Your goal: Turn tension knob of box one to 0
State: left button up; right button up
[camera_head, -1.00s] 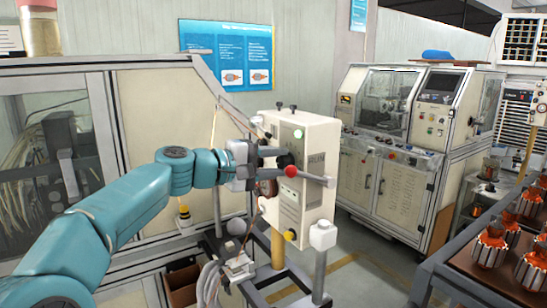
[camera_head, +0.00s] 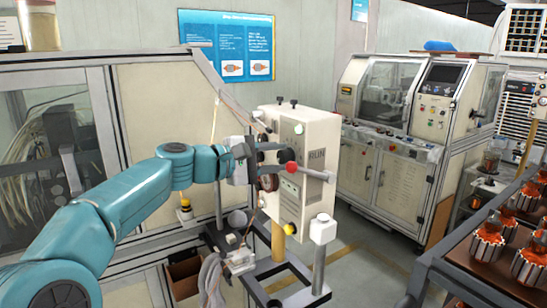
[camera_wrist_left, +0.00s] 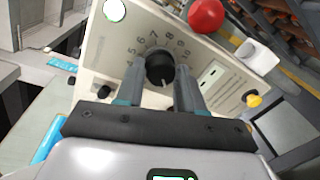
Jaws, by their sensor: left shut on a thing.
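A pale mark on the knob points down towards my gripper. My left gripper (camera_wrist_left: 158,84) is shut on the knob, one finger on each side; in the head view the left gripper (camera_head: 264,157) reaches the box's left face. My right gripper is not in view.
A yellow button (camera_wrist_left: 253,100) sits lower on the box. A rack with orange armatures (camera_head: 487,245) stands at right.

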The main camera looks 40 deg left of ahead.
pick_arm(q)
jog(key=shift+d, duration=0.1)
jog(key=o, duration=0.9)
jog(key=shift+o, duration=0.7)
jog(key=shift+w+d, duration=0.1)
jog(key=shift+s+a, duration=0.35)
jog(key=shift+s, duration=0.05)
jog(key=b+v, duration=0.4)
jog(key=v, duration=1.1)
jog(key=shift+s, duration=0.25)
